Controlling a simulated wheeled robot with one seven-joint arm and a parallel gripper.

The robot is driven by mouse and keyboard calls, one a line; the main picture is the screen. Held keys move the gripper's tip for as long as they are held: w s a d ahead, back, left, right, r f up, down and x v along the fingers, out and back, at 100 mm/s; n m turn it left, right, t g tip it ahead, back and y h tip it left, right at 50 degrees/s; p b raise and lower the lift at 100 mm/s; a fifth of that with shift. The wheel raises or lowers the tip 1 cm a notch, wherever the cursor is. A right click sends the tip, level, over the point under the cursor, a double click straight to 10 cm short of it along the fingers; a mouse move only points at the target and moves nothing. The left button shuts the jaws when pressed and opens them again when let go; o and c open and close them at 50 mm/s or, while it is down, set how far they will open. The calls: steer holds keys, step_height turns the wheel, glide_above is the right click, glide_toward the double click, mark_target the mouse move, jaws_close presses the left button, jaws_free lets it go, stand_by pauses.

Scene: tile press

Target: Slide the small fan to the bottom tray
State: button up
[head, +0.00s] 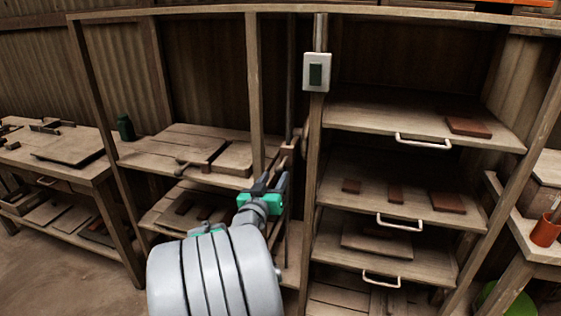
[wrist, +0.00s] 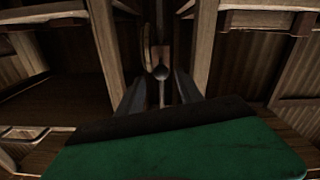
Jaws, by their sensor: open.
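I cannot make out a small fan in either view. At the right of the head view is a rack of wooden trays with pale handles; its top tray (head: 375,112), middle tray (head: 340,200) and lower tray (head: 430,262) are stacked one above another. A lowest board (head: 330,294) shows partly below them, cut off by the frame. My gripper (head: 270,182) is open in front of the wooden frame, left of this rack. In the wrist view, its fingers (wrist: 160,92) stand apart, with a thin rod and dark knob (wrist: 161,72) visible between them; contact cannot be told.
Small reddish-brown blocks (head: 447,202) lie on the trays. A switch box (head: 316,72) hangs on the post. Wooden benches stand left (head: 75,172) and right, with an orange cup (head: 545,232) on the right one. Open floor shows at lower left.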

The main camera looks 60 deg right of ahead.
mark_target(278, 171)
steer(key=d, duration=0.2)
steer(key=w+d, duration=0.1)
steer(key=d, duration=0.2)
steer(key=d+p, duration=0.1)
steer(key=d, duration=0.1)
steer(key=shift+w+d, duration=0.15)
steer(key=shift+c, duration=0.4)
jaws_close()
stand_by(0.7)
